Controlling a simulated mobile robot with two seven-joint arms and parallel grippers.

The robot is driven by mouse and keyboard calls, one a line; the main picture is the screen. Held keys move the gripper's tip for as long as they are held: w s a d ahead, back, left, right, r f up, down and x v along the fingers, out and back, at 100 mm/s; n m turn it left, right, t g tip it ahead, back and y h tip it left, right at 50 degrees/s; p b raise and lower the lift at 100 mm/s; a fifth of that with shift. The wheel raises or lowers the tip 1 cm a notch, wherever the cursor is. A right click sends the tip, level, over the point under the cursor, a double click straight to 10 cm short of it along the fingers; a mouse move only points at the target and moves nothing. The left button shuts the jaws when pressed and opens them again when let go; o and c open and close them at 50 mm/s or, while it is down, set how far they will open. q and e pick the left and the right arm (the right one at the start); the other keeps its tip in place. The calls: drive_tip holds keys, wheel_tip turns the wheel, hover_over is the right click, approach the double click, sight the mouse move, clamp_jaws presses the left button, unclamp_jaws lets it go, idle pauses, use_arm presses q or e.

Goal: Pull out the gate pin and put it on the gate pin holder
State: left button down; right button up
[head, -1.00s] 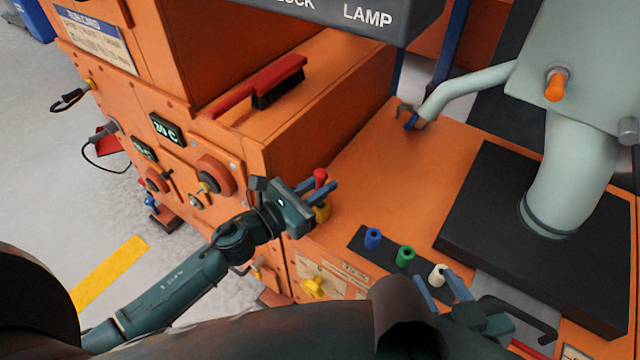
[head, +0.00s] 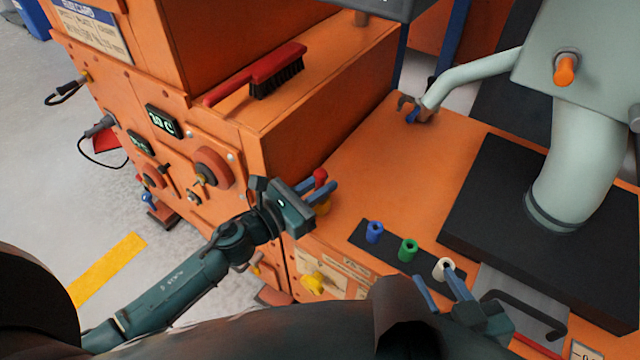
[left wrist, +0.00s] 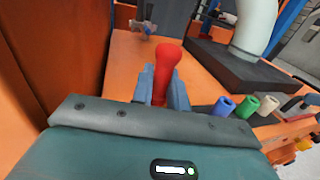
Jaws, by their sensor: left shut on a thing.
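My left gripper (head: 322,187) is shut on a red-topped handle (head: 320,175), with a yellow part just below it, at the left edge of the orange deck. In the left wrist view the red handle (left wrist: 167,68) stands between the fingers; its lower end is hidden. My right gripper (head: 432,276) is open at the front, one finger beside the white cylinder (head: 443,268); I see nothing held. A grey slide plate (head: 510,294) with a black handle lies right of it. I cannot tell for certain which part is the gate pin or its holder.
A black strip (head: 388,252) carries a blue cylinder (head: 374,231) and a green one (head: 408,249). A red brush (head: 270,75) lies on the ledge. A black block (head: 500,215) bears the pale duct (head: 565,175). The mid-deck (head: 375,170) is clear.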

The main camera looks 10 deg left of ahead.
use_arm(q)
drive_tip(key=shift+f+b, duration=0.5)
drive_tip(key=shift+f, duration=0.1)
drive_tip(key=c, duration=1.3)
unclamp_jaws()
drive_tip(key=shift+r, duration=0.1)
wheel_tip(320, 180, up, 10)
drive_tip(key=p, duration=0.6)
